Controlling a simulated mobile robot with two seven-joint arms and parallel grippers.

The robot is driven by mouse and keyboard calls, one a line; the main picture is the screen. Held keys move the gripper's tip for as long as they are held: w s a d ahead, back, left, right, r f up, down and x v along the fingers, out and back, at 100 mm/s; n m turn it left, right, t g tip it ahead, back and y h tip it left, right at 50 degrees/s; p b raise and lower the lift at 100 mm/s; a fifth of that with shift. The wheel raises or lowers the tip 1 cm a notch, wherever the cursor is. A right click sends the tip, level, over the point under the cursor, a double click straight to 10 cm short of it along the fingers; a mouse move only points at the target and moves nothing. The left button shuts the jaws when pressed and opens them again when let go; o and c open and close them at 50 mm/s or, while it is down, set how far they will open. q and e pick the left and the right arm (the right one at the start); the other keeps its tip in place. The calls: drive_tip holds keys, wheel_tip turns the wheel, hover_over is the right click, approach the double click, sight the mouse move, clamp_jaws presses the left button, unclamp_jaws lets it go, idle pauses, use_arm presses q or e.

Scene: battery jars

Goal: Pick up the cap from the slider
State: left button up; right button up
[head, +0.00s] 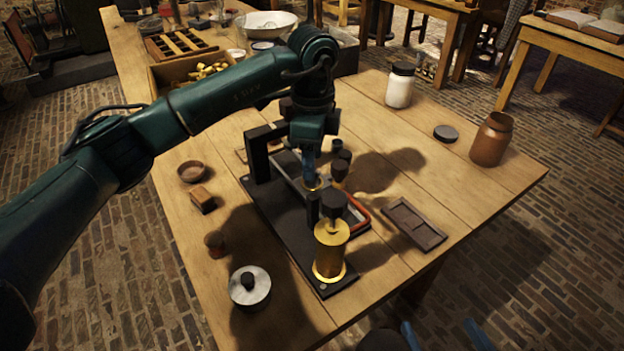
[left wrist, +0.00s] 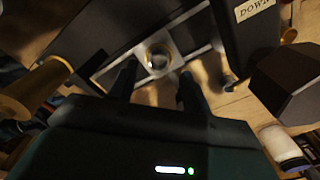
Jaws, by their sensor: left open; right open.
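The cap, a small round piece with a brass rim (left wrist: 159,57), sits on the light metal slider (left wrist: 110,72) in the left wrist view. In the head view, its brass edge (head: 313,187) shows just below my left gripper (head: 311,165). My left gripper points down over the slider with its fingers open. In the left wrist view, the two dark fingertips (left wrist: 155,80) are apart, one on each side of the cap's near edge; contact cannot be told. My right gripper (head: 442,334) is open and empty at the bottom edge of the head view.
A brass cylinder (head: 331,252) with a dark knob stands on the black base plate (head: 285,222). A black post (head: 258,155) rises behind. A lidded white jar (head: 400,88), a brown jar (head: 491,140) and a dark tray (head: 414,224) are on the right. A round lid (head: 249,287) lies front left.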

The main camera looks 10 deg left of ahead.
use_arm(q)
wheel_tip(320, 180, down, 3)
drive_tip(key=shift+f, duration=0.2)
drive_tip(key=shift+c, duration=0.6)
drive_tip(key=c, duration=0.9)
